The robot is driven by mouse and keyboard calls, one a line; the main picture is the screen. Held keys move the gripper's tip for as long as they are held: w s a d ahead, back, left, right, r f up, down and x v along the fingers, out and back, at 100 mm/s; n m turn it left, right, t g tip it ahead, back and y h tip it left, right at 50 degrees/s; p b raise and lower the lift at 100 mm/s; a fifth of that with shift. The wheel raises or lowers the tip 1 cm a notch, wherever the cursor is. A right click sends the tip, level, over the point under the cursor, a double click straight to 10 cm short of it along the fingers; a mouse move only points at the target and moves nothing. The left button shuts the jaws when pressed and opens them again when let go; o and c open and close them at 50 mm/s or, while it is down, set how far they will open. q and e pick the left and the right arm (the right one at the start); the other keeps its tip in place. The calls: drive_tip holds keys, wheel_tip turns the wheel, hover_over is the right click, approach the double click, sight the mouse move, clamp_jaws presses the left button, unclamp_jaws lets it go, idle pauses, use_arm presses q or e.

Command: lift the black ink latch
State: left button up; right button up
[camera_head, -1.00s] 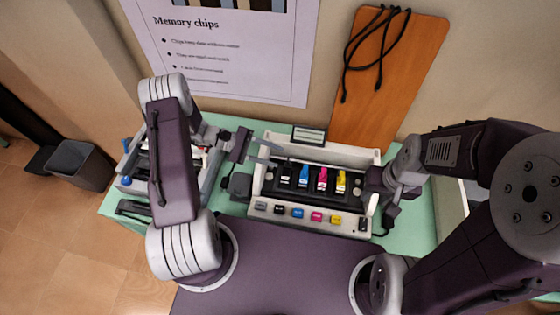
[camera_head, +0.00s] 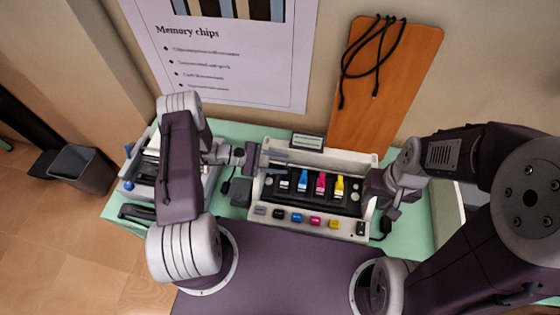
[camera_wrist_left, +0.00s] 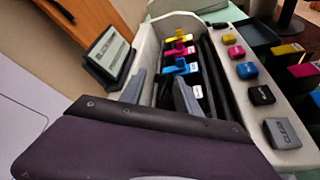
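The white printer (camera_head: 262,196) stands open on the green table with a row of ink latches: black (camera_head: 285,184), blue (camera_head: 303,181), magenta (camera_head: 320,183) and yellow (camera_head: 339,186). My left gripper (camera_head: 288,160) is open and empty over the printer's left rear. In the left wrist view its two fingers (camera_wrist_left: 158,92) are spread apart. There, the black latch (camera_wrist_left: 197,92), with a white label, is partly hidden behind the finger nearer the button row. The blue latch (camera_wrist_left: 180,68) lies just beyond. My right gripper (camera_head: 375,185) is at the printer's right end; its fingers cannot be made out.
A small display (camera_head: 308,140) stands at the printer's back edge. Coloured buttons (camera_head: 297,217) line its front; a grey CLEAR button (camera_wrist_left: 282,133) is nearest in the wrist view. A wooden board (camera_head: 398,70) with black cables leans behind. Another device (camera_head: 140,180) stands left.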

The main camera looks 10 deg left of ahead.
use_arm(q)
clamp_jaws()
drive_tip(key=shift+w+n+g+b, duration=1)
drive_tip(key=shift+n+b, duration=0.45)
drive_tip(key=shift+b, duration=0.5)
drive_tip(key=shift+w+n+g+b, duration=0.95)
drive_tip(key=shift+n+b, duration=0.5)
drive_tip(key=shift+b, duration=0.5)
drive_tip(key=shift+s, duration=0.1)
